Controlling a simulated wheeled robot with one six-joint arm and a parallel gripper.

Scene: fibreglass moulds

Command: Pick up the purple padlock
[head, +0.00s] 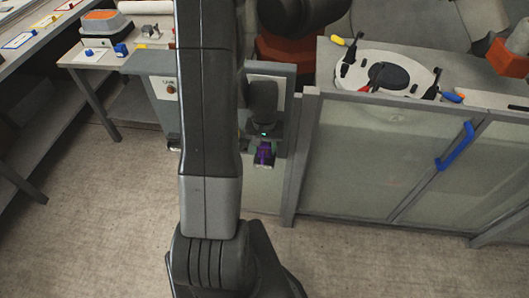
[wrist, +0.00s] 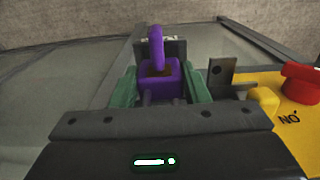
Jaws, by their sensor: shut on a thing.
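The purple padlock (wrist: 158,85) is between the green fingers of my gripper (wrist: 160,90) in the wrist view, its shackle pointing away from my wrist. My gripper is shut on its body. A grey metal bracket lies just behind the shackle; I cannot tell whether they touch. In the head view the padlock (head: 265,153) is a small purple shape at the end of my gripper (head: 264,148), in front of the grey posts beside the fence. My arm hides much of the middle of that view.
A yellow box with a red button (wrist: 302,83) is close on the right in the wrist view. A translucent fence (head: 360,160) with a blue handle (head: 455,146) stands to the right. A workbench (head: 88,62) is at the left. The floor in front is clear.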

